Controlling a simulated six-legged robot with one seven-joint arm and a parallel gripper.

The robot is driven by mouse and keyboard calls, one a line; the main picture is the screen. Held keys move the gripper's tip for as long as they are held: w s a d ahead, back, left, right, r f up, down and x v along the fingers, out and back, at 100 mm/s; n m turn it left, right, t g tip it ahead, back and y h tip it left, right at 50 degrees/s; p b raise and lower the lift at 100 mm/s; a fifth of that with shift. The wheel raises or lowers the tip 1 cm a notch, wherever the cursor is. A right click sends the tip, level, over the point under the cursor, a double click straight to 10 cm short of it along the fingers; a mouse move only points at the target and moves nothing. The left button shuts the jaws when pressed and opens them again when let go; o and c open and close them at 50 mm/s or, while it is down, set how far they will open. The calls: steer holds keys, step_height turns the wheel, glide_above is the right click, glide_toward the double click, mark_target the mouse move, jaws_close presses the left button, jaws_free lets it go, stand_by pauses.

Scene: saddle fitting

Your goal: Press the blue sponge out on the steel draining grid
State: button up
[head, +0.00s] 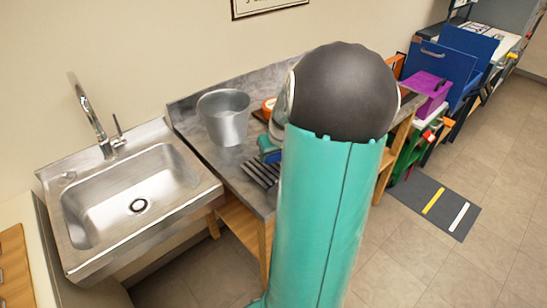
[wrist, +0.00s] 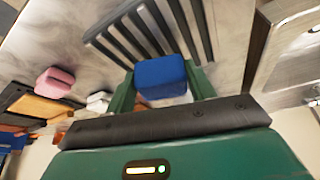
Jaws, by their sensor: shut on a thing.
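The blue sponge (wrist: 160,78) sits between the green fingers of my gripper (wrist: 160,90) in the wrist view. My gripper is shut on it. The steel draining grid (wrist: 152,32), a row of dark parallel bars, lies just beyond the sponge in that view. The sponge overlaps the near ends of some bars in the picture; I cannot tell whether it touches them. In the head view the grid (head: 261,173) lies on the grey worktop, partly behind my arm.
A steel sink (head: 140,195) with a tap is left of the worktop (head: 238,185). A grey metal bucket (head: 224,117) stands behind the grid. In the wrist view a pink block (wrist: 55,80), a small white object (wrist: 98,102) and an orange-brown board (wrist: 38,107) lie at the left.

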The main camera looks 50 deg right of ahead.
steer(key=shift+r, duration=2.45)
